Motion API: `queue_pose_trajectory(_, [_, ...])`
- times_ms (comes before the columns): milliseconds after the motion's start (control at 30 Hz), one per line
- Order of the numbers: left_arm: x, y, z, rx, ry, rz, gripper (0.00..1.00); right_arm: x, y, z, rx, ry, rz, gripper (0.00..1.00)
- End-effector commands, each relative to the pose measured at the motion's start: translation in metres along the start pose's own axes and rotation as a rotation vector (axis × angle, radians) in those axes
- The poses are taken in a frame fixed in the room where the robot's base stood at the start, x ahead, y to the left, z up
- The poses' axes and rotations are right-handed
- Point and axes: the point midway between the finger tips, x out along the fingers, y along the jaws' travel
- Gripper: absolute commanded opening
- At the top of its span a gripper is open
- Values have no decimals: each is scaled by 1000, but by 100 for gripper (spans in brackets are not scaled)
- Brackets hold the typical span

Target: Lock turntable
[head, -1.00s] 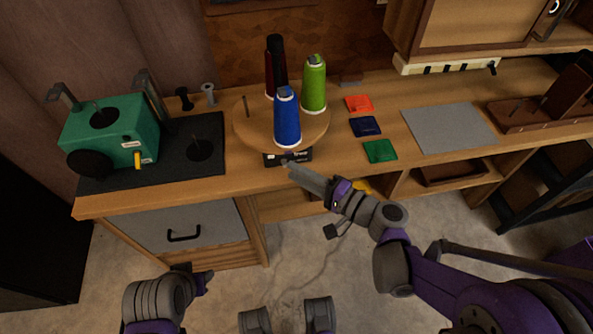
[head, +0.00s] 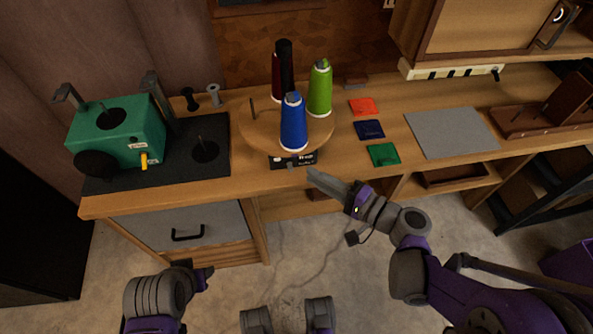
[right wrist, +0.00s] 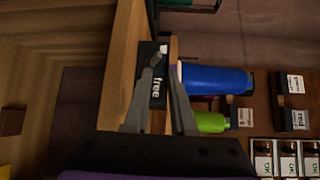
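The round wooden turntable (head: 258,137) sits on the bench and bears a blue spool (head: 293,124), a green spool (head: 320,90), a dark red spool with a black top (head: 284,72) and a bare peg. A black lock block (head: 290,161) is at its front edge. In the right wrist view the block (right wrist: 153,88) reads "free", with a pale tab (right wrist: 163,49) at one end. My right gripper (head: 311,172) is just in front and right of the block; its fingers (right wrist: 163,65) are apart with nothing visibly held. My left gripper (head: 207,277) is low, away from the bench.
A green machine (head: 118,135) stands on a dark mat at the left. Orange, navy and green squares (head: 383,154) and a grey mat (head: 450,132) lie right of the turntable. A drawer (head: 180,228) is below the bench, with open floor in front.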

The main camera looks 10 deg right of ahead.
Motion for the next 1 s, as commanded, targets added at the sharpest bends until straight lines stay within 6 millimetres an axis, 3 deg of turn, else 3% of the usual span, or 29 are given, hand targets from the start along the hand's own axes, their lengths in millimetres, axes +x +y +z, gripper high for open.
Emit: queue_pose_trajectory(1000, [-24, 0, -9, 0, 9, 0, 45, -67, -22, -5, 0, 2, 0, 24])
